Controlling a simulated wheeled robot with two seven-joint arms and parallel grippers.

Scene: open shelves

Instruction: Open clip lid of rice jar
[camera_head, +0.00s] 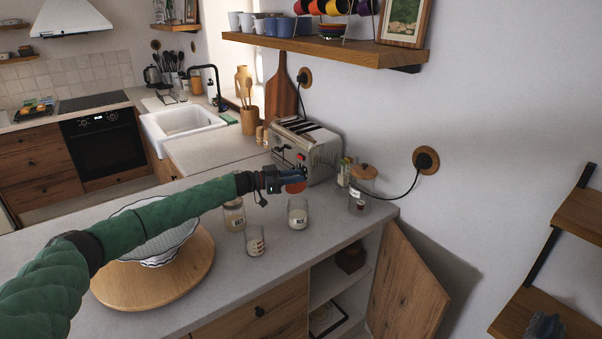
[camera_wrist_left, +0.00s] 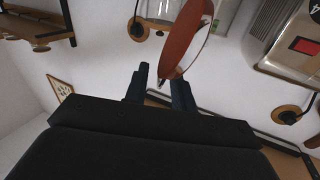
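A small glass jar (camera_head: 298,215) with pale contents and a dark label stands open-topped on the counter; its label is too small to read. My left gripper (camera_head: 292,177) is just above it. A reddish-brown round lid (camera_head: 296,187) shows tilted right at the fingertips. In the left wrist view the lid (camera_wrist_left: 187,38) stands nearly edge-on, its near end between the spread fingers of my left gripper (camera_wrist_left: 162,85). I cannot tell whether they touch it, or whether it is joined to the jar. My right gripper is out of view.
Two more glass jars (camera_head: 234,216) (camera_head: 256,242) stand left of the open-topped jar. A toaster (camera_head: 308,152) and a wooden-lidded jar (camera_head: 360,190) stand behind. A wooden turntable (camera_head: 195,275) carries a bowl. A cupboard door (camera_head: 405,285) hangs open below.

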